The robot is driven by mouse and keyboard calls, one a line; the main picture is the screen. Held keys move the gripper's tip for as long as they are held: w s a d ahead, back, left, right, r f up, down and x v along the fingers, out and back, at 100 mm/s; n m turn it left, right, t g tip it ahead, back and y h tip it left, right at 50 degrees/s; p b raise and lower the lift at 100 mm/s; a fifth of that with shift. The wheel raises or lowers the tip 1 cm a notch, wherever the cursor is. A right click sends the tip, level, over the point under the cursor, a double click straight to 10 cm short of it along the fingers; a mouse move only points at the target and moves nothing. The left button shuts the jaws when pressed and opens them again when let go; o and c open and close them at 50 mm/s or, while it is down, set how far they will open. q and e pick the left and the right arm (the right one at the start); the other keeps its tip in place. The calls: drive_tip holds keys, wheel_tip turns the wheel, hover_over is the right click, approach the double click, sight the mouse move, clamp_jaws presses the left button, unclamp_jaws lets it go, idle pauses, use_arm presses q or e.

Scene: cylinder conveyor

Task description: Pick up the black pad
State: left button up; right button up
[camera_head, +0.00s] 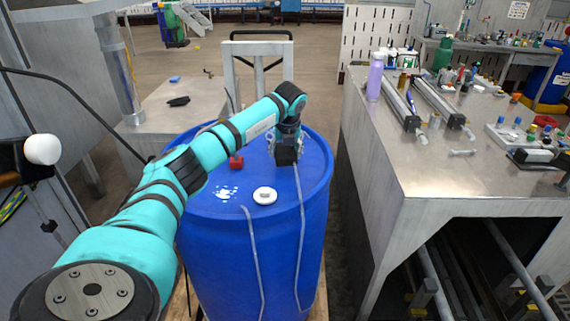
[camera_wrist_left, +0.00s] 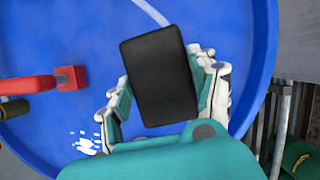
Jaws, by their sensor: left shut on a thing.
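The black pad (camera_wrist_left: 161,77) is a dark rectangular block, slightly tilted in the left wrist view. My left gripper (camera_wrist_left: 165,95) is shut on it, with a pale finger on each side. In the head view my left gripper (camera_head: 286,146) is over the far right part of the blue barrel's top, and the pad shows as a dark block (camera_head: 286,156) at its fingers. I cannot tell whether the pad is touching the barrel top. My right gripper is in neither view.
The blue barrel (camera_head: 215,245) carries a white cap (camera_head: 265,195), a red block (camera_head: 236,162) and white specks. A metal table (camera_head: 440,170) with a purple bottle (camera_head: 375,77) and many small items stands at the right. A lower metal table (camera_head: 160,127) is behind my arm.

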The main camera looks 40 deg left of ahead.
use_arm(q)
drive_tip(key=s+d+b, duration=0.1)
drive_tip(key=s+d, duration=0.1)
drive_tip(key=s, duration=0.2)
drive_tip(key=s+d+b, duration=0.2)
drive_tip(key=s+d, duration=0.1)
drive_tip(key=s, duration=0.1)
drive_tip(key=s+d+r+b, duration=0.1)
drive_tip(key=s+d+b, duration=0.1)
drive_tip(key=s, duration=0.3)
drive_tip(key=shift+d, duration=0.25)
drive_tip(key=shift+s+d+r, duration=0.1)
drive_tip(key=shift+s+d, duration=0.15)
drive_tip(key=shift+s, duration=0.2)
